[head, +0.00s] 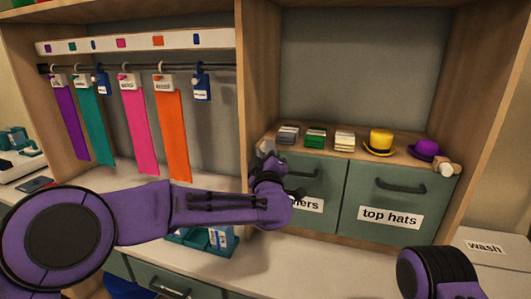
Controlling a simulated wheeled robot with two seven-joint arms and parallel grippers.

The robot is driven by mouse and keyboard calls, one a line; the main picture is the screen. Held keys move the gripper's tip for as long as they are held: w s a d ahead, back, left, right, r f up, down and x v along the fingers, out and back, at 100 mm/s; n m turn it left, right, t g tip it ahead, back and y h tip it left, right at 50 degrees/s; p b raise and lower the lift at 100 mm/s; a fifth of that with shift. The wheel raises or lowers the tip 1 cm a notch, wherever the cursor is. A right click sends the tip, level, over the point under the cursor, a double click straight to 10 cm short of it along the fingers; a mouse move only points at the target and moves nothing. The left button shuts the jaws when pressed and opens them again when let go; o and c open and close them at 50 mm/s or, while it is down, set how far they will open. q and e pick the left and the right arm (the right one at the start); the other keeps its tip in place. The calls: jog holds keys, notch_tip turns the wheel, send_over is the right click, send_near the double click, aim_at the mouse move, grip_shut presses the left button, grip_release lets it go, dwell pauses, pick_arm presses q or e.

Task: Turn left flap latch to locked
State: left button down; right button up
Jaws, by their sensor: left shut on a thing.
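The left flap (325,181) is a grey-green front with a dark handle and a label partly covered by my arm. My left gripper (267,153) is at its upper left corner, shut on the left flap latch. The latch is almost wholly hidden by the gripper, so I cannot tell which way it points. The right flap (376,190), labelled "top hats", is shut and has a wooden latch (446,168) at its upper right corner. My right gripper is out of view; only part of my right arm shows at the lower right.
A yellow hat (380,141), a purple hat (426,150) and several small stacks stand on the ledge above the flaps. Coloured ribbons hang from a rail (140,69) at left. A teal holder (205,240) sits on the counter below my left arm. A "wash" label lies at right.

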pick_arm(q)
jog(key=shift+r+n+g+p, duration=0.2)
jog(key=shift+n+g+p, duration=0.6)
jog(key=shift+n, duration=1.55)
jog(key=shift+r+n+g+p, duration=0.3)
jog(key=shift+n+g, duration=0.8)
jog(key=shift+n, duration=1.25)
jog(key=shift+f, duration=0.1)
jog(key=c, duration=0.9)
grip_release()
jog(key=shift+o, duration=0.2)
jog(key=shift+s, duration=0.1)
jog(key=s+r+b, duration=0.1)
jog(key=s+b, duration=0.2)
jog(key=s, duration=0.7)
jog(key=shift+s+d+r, duration=0.15)
jog(key=shift+d, duration=0.3)
